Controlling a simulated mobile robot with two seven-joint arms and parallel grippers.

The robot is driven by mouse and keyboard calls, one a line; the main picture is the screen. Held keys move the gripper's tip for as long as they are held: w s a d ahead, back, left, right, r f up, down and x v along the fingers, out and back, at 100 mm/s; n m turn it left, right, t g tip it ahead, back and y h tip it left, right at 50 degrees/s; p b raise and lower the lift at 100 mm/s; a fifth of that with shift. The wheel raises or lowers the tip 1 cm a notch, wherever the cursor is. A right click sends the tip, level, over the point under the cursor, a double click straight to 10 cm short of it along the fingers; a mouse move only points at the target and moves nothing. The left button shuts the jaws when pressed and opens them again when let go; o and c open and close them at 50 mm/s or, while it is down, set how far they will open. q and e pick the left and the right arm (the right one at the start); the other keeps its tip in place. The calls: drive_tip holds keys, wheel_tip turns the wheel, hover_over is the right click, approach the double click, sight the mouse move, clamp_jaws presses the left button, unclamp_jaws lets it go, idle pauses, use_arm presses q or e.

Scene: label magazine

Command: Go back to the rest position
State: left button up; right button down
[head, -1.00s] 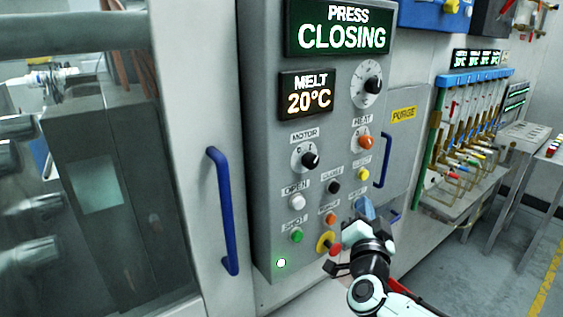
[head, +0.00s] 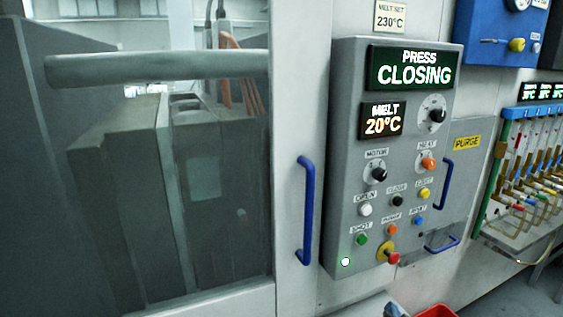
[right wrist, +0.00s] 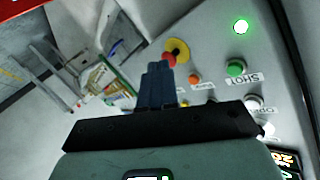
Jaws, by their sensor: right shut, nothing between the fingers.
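My right gripper (right wrist: 158,82) is shut and empty in the right wrist view, its dark fingers together in front of the tilted control panel. In that view the red knob on a yellow collar (right wrist: 172,55) shows just beyond the fingertips; I cannot tell the gap. In the head view only a small pale part of my right arm shows at the bottom edge, below the grey control panel (head: 342,150). The panel's display (head: 412,68) reads PRESS CLOSING, and the one below (head: 383,121) reads MELT 20°C. My left gripper is not in view.
A blue upright handle (head: 307,212) is left of the panel, and another (head: 447,184) right of it. A window (head: 215,200) fills the left. A red container (head: 437,311) shows at the bottom. A rack with coloured tubes (head: 530,175) stands at right.

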drive_tip(key=s+a+f+n+g+y+p, duration=0.1)
drive_tip(key=s+a+f+g, duration=0.3)
drive_tip(key=f, duration=0.5)
drive_tip(key=s+a+f+n+g+y+p, duration=0.1)
drive_tip(key=s+f+y, duration=0.1)
drive_tip(key=s+f, duration=0.6)
drive_tip(key=s+a+f+n+g+y+p, duration=0.1)
drive_tip(key=s+a+f+g+p, duration=0.15)
drive_tip(key=f, duration=0.85)
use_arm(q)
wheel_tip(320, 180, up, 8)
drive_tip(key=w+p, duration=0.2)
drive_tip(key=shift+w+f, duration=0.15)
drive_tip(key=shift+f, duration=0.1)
use_arm(e)
drive_tip(key=s+a+f+g+y, duration=0.1)
drive_tip(key=s+a+f+g, duration=0.1)
drive_tip(key=s, duration=0.6)
drive_tip(key=s+a+f+n+g+y, duration=0.1)
drive_tip(key=s+a+f+g, duration=0.1)
drive_tip(key=s, duration=0.6)
drive_tip(key=s+a+f+g+y, duration=0.1)
drive_tip(key=s+a+f+g, duration=0.2)
drive_tip(key=s, duration=0.5)
drive_tip(key=shift+s+f+n+g, duration=0.2)
drive_tip(key=shift+f+n+g, duration=0.1)
drive_tip(key=shift+f+g, duration=0.3)
